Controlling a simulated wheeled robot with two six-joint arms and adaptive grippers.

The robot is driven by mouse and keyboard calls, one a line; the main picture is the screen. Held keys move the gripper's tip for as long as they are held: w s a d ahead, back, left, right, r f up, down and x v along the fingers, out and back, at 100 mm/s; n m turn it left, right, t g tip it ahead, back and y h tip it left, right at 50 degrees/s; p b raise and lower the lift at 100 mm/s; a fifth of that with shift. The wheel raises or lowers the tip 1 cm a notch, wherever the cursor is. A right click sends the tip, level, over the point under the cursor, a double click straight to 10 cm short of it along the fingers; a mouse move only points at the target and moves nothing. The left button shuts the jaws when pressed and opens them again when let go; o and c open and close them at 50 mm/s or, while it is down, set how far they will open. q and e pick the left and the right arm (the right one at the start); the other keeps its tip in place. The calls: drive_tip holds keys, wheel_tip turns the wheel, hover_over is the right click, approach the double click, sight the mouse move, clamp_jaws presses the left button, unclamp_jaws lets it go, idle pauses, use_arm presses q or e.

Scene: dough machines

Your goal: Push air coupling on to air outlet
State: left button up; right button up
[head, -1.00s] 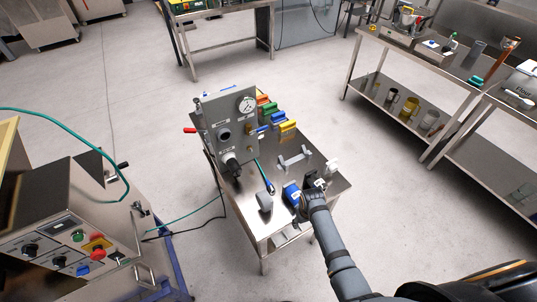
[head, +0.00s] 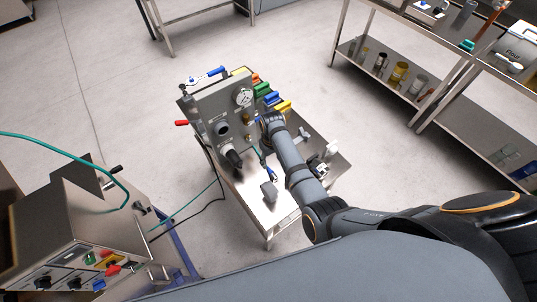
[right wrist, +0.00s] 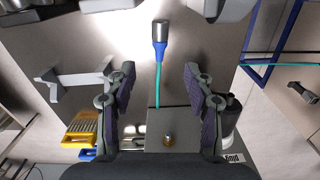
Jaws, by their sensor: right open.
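The air coupling (right wrist: 160,40), a silver cylinder with a blue collar on a teal hose, lies on the small steel table. In the head view the coupling (head: 271,174) is small, left of my right forearm. My right gripper (right wrist: 160,75) is open and empty. Its fingers sit either side of the hose line in the wrist view, with the coupling beyond the tips. A brass fitting, seemingly the air outlet (right wrist: 168,140), shows on the grey panel box. In the head view my right gripper (head: 270,119) is beside the box, its fingers mostly hidden. My left gripper is out of view.
The grey panel box (head: 213,108) with a gauge stands on the table. A grey block (head: 269,191) and a grey bracket (right wrist: 75,81) are on the table. A machine with buttons (head: 60,235) stands at lower left.

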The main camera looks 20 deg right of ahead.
sight(272, 172)
drive_tip(key=shift+s+d+f, duration=0.1)
drive_tip(key=shift+s+f, duration=0.25)
drive_tip(key=shift+f, duration=0.25)
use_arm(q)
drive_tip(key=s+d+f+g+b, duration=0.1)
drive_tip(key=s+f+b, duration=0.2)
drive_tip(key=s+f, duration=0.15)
use_arm(e)
wheel_tip(272, 172, down, 5)
drive_tip(key=shift+r, duration=0.15)
drive_tip(key=shift+w+f+b, duration=0.25)
drive_tip(key=shift+f+b, duration=0.6)
drive_tip(key=shift+b, duration=0.1)
wheel_tip(272, 172, down, 2)
drive_tip(key=b, duration=0.2)
drive_tip(key=shift+w+f+b, duration=0.1)
drive_tip(key=shift+f+b, duration=0.15)
drive_tip(key=shift+b, duration=0.1)
drive_tip(key=c, duration=1.1)
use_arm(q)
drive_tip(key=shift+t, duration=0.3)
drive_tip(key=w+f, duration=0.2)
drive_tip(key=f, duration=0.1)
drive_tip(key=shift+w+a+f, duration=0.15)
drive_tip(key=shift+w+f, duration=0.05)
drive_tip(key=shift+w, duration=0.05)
use_arm(e)
drive_tip(key=shift+r, duration=0.1)
clamp_jaws()
